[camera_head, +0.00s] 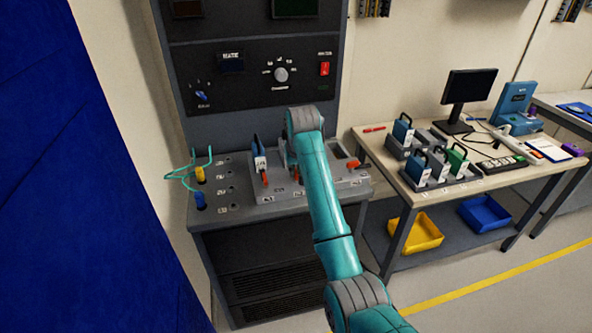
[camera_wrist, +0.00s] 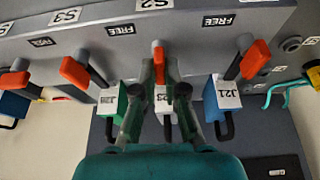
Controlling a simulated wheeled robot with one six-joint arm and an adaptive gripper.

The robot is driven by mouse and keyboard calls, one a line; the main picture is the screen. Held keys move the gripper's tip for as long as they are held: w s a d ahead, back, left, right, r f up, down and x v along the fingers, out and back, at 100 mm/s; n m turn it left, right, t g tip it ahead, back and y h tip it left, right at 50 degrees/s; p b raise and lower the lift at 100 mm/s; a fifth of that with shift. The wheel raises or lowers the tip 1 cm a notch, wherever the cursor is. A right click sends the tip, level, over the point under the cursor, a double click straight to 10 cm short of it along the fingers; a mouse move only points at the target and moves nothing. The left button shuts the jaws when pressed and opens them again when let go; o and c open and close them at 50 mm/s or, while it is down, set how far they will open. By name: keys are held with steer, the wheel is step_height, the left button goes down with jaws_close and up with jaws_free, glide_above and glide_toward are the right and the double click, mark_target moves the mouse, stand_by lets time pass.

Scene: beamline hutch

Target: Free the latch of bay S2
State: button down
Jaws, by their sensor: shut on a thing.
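In the wrist view my gripper (camera_wrist: 158,72) is closed around the orange-tipped latch (camera_wrist: 158,49) directly below the S2 label (camera_wrist: 152,4). The latch points straight up in the picture, with a FREE mark (camera_wrist: 120,29) to its left. A white-labelled module (camera_wrist: 163,98) shows between my fingers, partly hidden.
In the wrist view, a J21 module (camera_wrist: 224,94) and tilted orange latch (camera_wrist: 255,60) stand close right. A green module (camera_wrist: 112,102) and orange latch (camera_wrist: 74,71) stand close left. A side table (camera_head: 412,199) with several modules stands right in the head view.

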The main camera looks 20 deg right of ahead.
steer(key=m+h, duration=0.1)
steer(key=m, duration=0.3)
steer(key=shift+a, duration=0.15)
steer(key=m+g+h, duration=0.1)
steer(key=m+h, duration=0.1)
steer(key=m, duration=0.2)
steer(key=shift+m, duration=0.3)
steer(key=m+g, duration=0.1)
steer(key=m, duration=0.1)
steer(key=m+g, duration=0.1)
steer(key=m, duration=0.1)
steer(key=shift+w+a+h, duration=0.1)
steer(key=shift+w+h, duration=0.05)
steer(key=shift+h, duration=0.25)
steer(key=shift+m+g, duration=0.7)
steer(key=shift+m, duration=1.4)
steer(key=c, duration=1.2)
jaws_free()
steer(key=shift+c, duration=0.2)
